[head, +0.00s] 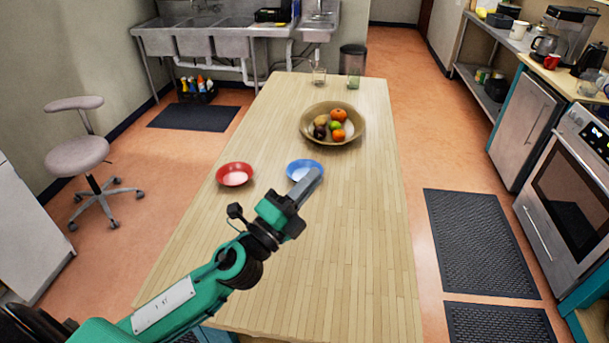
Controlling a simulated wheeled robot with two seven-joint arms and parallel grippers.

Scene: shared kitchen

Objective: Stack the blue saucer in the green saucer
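The blue saucer (302,166) lies on the wooden table, left of the fruit bowl. My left gripper (309,183) reaches in from the lower left, and its grey fingers overlap the saucer's near right edge in the picture. The fingers look like one block, so I cannot tell whether they are open or shut, or whether they touch the saucer. A red saucer (235,174) lies to the left, near the table's left edge. No green saucer shows in this view. My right gripper is not in view.
A wide bowl of fruit (310,131) stands beyond the blue saucer. The near and right parts of the wooden table (350,260) are clear. A stool (78,154) stands at left.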

